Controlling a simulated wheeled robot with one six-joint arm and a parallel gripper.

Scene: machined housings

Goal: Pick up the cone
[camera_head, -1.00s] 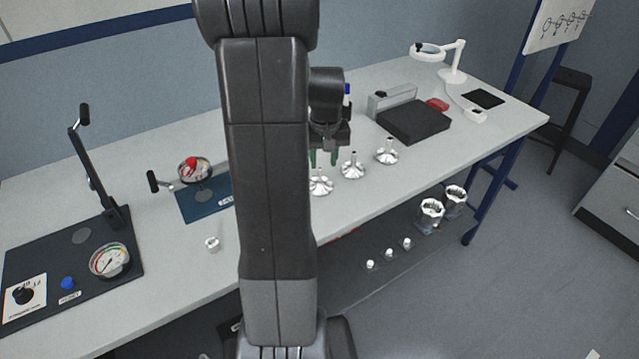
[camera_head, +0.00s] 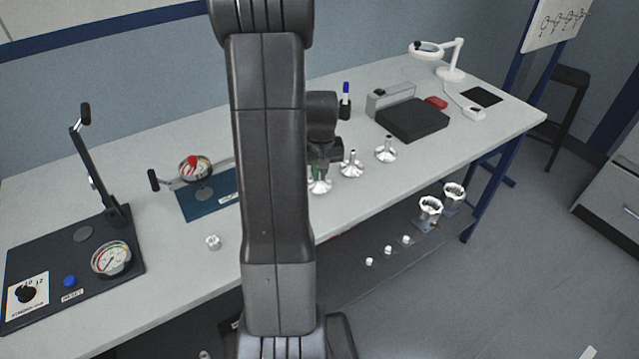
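Silver cones with flared bases and narrow stems stand upright in a row on the bench. The nearest cone (camera_head: 320,187) is directly below my gripper (camera_head: 319,167), and its stem is hidden by the gripper. The middle cone (camera_head: 351,169) and the far cone (camera_head: 386,153) stand free to the right. My gripper points down with green fingertips around or just in front of the nearest cone's stem. My arm covers part of this area, and I cannot tell whether the fingers touch the stem.
A black pad (camera_head: 413,120) and a white magnifier lamp (camera_head: 452,62) are at the back right. A gauge on a blue plate (camera_head: 210,205) and a dark gauge board (camera_head: 60,290) stand left. A small white piece (camera_head: 213,242) lies near the front edge (camera_head: 190,288).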

